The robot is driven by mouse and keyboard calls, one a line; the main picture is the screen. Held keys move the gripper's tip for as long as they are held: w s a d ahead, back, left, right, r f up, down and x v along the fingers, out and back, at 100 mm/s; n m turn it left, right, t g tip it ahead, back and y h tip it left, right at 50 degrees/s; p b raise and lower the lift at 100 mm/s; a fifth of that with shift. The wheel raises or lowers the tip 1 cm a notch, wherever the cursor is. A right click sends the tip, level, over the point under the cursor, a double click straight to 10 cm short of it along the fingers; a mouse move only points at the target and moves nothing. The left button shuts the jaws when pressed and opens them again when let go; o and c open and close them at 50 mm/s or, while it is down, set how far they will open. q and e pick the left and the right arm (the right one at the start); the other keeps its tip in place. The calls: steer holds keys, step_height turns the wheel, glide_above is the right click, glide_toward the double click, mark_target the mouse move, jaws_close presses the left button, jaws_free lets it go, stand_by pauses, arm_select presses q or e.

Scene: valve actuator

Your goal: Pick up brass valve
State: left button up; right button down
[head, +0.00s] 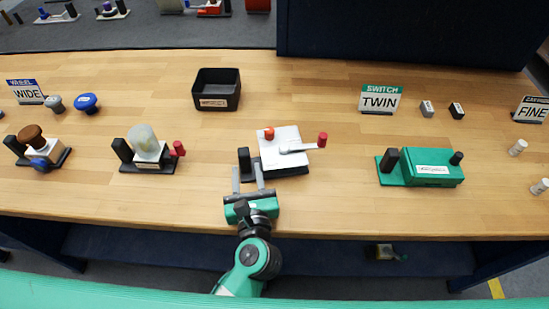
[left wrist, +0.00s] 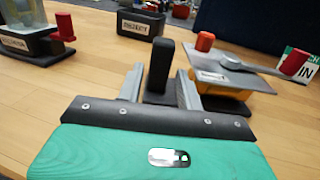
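The valve unit (head: 285,150) stands on the bench in front of me. It has a black base, a white-grey top plate, an orange knob, a grey lever with a red end and an upright black post (head: 244,160). The left wrist view shows a yellow, brass-like body (left wrist: 232,93) under the plate. My left gripper (head: 247,176) is open at the unit's left end. In the left wrist view its fingers (left wrist: 160,88) stand on both sides of the black post (left wrist: 158,66), with gaps seen. My right gripper is not in view.
A black open bin (head: 218,104) stands behind. A unit with a clear dome (head: 146,143) is to the left, and a green unit (head: 432,168) to the right. The TWIN sign (head: 380,100) stands at the back right. Bench between the units is clear.

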mark_target(245, 164)
arm_select(q)
steer(key=x, duration=0.5)
steer(key=shift+r, duration=0.1)
jaws_close()
